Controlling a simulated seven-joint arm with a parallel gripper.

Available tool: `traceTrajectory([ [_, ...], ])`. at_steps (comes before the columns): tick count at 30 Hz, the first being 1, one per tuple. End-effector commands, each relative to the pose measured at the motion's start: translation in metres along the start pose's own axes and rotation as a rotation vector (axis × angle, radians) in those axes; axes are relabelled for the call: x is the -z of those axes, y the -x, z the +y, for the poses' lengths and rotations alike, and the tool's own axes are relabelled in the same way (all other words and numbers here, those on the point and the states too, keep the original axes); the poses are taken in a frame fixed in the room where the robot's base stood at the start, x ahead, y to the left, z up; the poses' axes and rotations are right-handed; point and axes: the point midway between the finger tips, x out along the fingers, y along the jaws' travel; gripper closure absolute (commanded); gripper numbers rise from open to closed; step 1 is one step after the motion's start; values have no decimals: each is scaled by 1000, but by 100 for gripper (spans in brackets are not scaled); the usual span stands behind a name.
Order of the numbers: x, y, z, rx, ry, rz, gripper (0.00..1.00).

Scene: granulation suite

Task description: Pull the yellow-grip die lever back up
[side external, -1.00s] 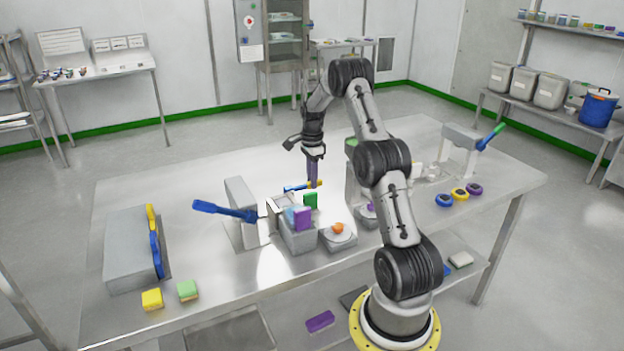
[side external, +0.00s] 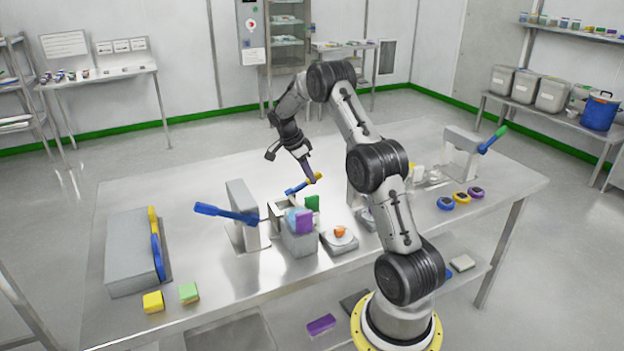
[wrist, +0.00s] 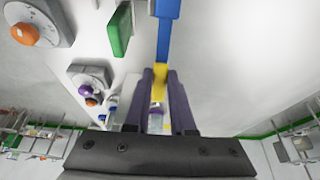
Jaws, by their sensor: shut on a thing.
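The die lever is a blue bar (side external: 295,188) with a yellow grip (side external: 317,177), beside a small box-like press near the table's middle. The bar slopes up slightly towards the grip in the side view. My gripper (side external: 314,181) comes down on the grip end at a tilt, its purple fingers shut on it. In the wrist view the yellow grip (wrist: 160,74) sits between my gripper's two fingers (wrist: 161,80), with the blue bar (wrist: 164,35) running away beyond. The lever's pivot is hidden.
A blue-handled lever (side external: 225,212) reaches out at left. Open table lies behind the lever.

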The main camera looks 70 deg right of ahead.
Motion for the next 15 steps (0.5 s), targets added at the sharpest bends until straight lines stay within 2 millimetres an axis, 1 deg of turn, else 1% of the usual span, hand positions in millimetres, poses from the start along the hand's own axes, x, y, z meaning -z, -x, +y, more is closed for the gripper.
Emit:
traceTrajectory([
  [1,-3,5,0,3,4,40,100],
  [6,-7,15,-1,4,3,175,100],
  [15,-13,27,-1,3,-1,344,100],
])
